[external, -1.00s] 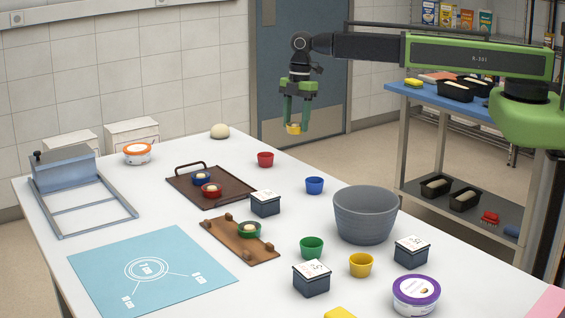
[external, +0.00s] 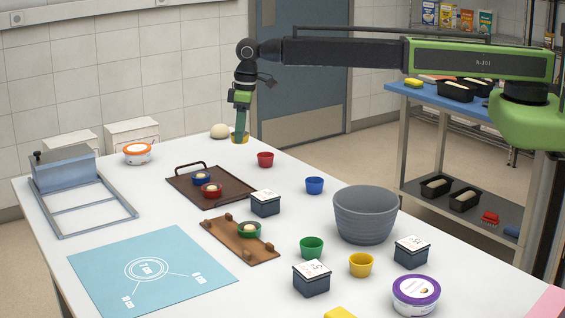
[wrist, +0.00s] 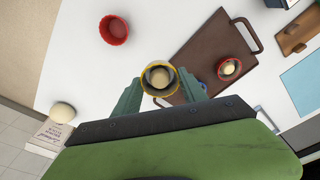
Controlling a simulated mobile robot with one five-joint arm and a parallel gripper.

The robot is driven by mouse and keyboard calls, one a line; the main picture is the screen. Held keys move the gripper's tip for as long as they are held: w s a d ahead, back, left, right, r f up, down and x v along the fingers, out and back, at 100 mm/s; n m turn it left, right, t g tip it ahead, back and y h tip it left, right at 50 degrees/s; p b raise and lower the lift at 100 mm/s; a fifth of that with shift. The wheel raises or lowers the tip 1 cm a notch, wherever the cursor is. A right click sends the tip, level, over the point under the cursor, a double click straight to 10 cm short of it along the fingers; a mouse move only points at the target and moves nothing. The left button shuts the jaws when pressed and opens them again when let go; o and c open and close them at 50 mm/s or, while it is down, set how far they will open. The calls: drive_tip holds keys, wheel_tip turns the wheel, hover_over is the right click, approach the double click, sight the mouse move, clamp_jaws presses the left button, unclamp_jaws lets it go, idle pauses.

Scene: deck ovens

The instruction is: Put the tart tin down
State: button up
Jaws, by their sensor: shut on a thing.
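My gripper (external: 240,136) is shut on a yellow tart tin (wrist: 147,86), with its green fingers on either side. The tin holds a pale ball of dough (wrist: 160,76). In the external view the tin (external: 240,141) is low near the table's far corner, right of a loose dough ball; its lower part is partly hidden by the fingers. I cannot tell whether it touches the table. In the wrist view it overlaps the near corner of the brown tray.
The brown tray (external: 183,185) holds a blue tin (external: 201,180) and a red tin (external: 211,191) with dough. A dough ball (external: 220,131) and an empty red cup (external: 265,160) stand near the gripper. White table (external: 130,185) is bare around them.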

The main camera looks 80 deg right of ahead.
drive_tip(key=b, duration=0.4)
hover_over(222, 184)
drive_tip(key=d, duration=0.1)
drive_tip(key=f, duration=0.5)
drive_tip(key=shift+s+d+f, duration=0.1)
drive_tip(key=shift+s+f, duration=0.15)
drive_tip(key=shift+f, duration=0.1)
drive_tip(key=shift+w+a+f, duration=0.1)
drive_tip(key=shift+w+a, duration=0.05)
drive_tip(key=shift+a, duration=0.3)
wheel_tip(222, 184, down, 4)
drive_tip(key=b, duration=0.5)
drive_tip(key=shift+f, duration=0.15)
drive_tip(key=o, duration=1.1)
wheel_tip(222, 184, up, 13)
drive_tip(key=s+p, duration=0.2)
drive_tip(key=p, duration=1.1)
drive_tip(key=shift+m+g, duration=0.7)
drive_tip(key=shift+m, duration=0.1)
drive_tip(key=s+d, duration=0.5)
drive_tip(key=s, duration=0.6)
drive_tip(key=s+d, duration=0.5)
drive_tip(key=s, duration=0.7)
drive_tip(key=s+d, duration=0.6)
drive_tip(key=s, duration=0.5)
drive_tip(key=shift+s+f, duration=0.35)
drive_tip(key=shift+f, duration=0.05)
